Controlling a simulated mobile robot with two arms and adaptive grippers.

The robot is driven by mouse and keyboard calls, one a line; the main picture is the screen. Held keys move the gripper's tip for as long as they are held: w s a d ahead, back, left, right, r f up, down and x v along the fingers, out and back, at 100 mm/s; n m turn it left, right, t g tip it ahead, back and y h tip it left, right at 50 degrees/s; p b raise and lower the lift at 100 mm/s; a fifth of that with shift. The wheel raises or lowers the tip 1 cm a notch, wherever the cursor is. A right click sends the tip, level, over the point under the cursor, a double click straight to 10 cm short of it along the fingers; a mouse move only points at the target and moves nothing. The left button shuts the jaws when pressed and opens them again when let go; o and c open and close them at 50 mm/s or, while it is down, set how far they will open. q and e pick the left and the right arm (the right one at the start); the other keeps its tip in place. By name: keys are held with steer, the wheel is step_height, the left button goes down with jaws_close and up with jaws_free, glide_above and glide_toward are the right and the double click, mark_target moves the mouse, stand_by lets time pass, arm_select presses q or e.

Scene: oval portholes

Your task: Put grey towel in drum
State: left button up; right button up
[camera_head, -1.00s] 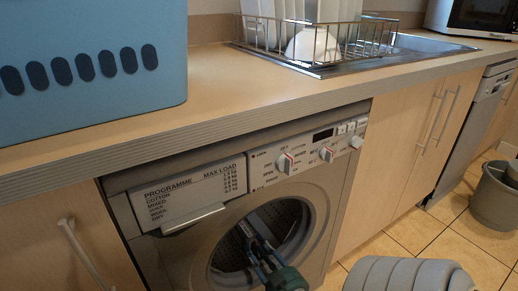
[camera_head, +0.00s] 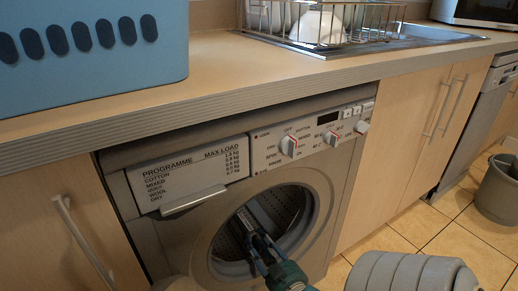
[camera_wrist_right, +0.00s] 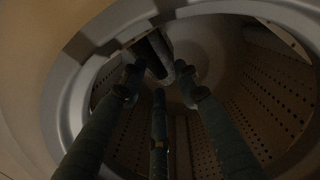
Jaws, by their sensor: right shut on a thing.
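The washing machine's drum (camera_head: 292,214) stands open under the counter, its round mouth facing me. It fills the right wrist view as a dark perforated bowl (camera_wrist_right: 262,95). My right gripper (camera_head: 250,232) reaches into the mouth. In the right wrist view, its fingers (camera_wrist_right: 158,80) are shut around a dark grey rolled piece, seemingly the grey towel (camera_wrist_right: 154,50), inside the drum's rim. The shade makes the cloth hard to make out, and I cannot tell whether it touches the drum wall. My left gripper is not in view.
A blue basket (camera_head: 95,70) stands on the counter (camera_head: 215,75) at left. A dish rack (camera_head: 350,22) sits at the sink. A grey bucket (camera_head: 497,190) stands on the tiled floor at right. The drum's rim closely surrounds my right gripper.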

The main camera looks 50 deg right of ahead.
steer(key=shift+f, duration=0.2)
steer(key=o, duration=1.4)
steer(key=shift+c, duration=0.2)
steer(key=shift+f, duration=0.1)
steer(key=v, duration=1.2)
steer(key=shift+s, duration=0.1)
